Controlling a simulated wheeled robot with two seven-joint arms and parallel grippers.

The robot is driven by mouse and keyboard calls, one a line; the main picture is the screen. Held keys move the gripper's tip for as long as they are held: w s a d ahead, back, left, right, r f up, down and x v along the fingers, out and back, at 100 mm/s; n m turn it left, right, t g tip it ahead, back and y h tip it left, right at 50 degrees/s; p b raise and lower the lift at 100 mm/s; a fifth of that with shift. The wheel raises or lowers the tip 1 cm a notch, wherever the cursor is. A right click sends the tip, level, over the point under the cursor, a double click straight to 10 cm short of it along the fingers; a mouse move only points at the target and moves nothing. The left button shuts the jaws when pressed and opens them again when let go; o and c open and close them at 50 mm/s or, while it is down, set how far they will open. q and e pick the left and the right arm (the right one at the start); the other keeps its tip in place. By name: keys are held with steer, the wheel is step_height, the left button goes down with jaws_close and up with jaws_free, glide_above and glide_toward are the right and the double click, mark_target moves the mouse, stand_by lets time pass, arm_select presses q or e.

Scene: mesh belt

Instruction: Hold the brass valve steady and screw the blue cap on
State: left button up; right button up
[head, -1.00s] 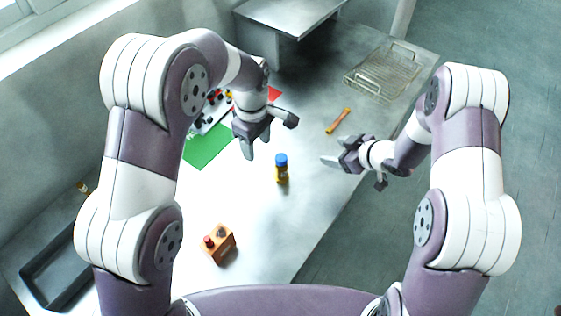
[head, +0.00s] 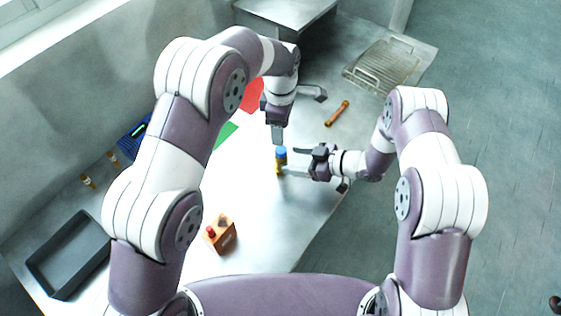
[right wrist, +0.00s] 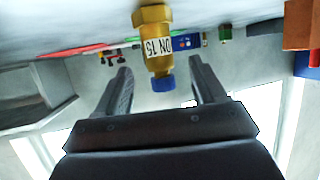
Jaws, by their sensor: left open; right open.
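The brass valve (head: 280,169) stands upright on the metal table, with the blue cap (head: 281,152) on its top end. In the right wrist view, which is upside down, the valve (right wrist: 154,20) carries a white "DN 15" label, and the cap (right wrist: 162,84) sits on its end. How tightly the cap sits cannot be told. My right gripper (head: 293,162) is open, its fingers on either side of the valve; in its wrist view (right wrist: 160,66) gaps show on both sides. My left gripper (head: 300,118) is open and empty, one finger pointing down just above and behind the cap.
An orange box with a red button (head: 220,234) stands nearer me. An orange rod (head: 338,113) and a wire basket (head: 382,66) lie toward the back right. A black tray (head: 68,255) is at far left. Green (head: 226,134) and red (head: 252,97) patches lie behind my left arm.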

mark_target(280, 158)
steer(key=shift+x, duration=2.8)
steer(key=c, duration=1.1)
arm_select(q)
steer(key=shift+w+f, duration=0.1)
steer(key=shift+c, duration=1.1)
arm_select(e)
jaws_close()
arm_select(q)
steer(key=m, duration=0.4)
steer(key=shift+d, duration=0.1)
arm_select(e)
steer(key=shift+d, duration=0.1)
arm_select(q)
steer(key=m, duration=0.5)
steer(key=shift+r, duration=0.2)
steer(key=shift+f, duration=0.1)
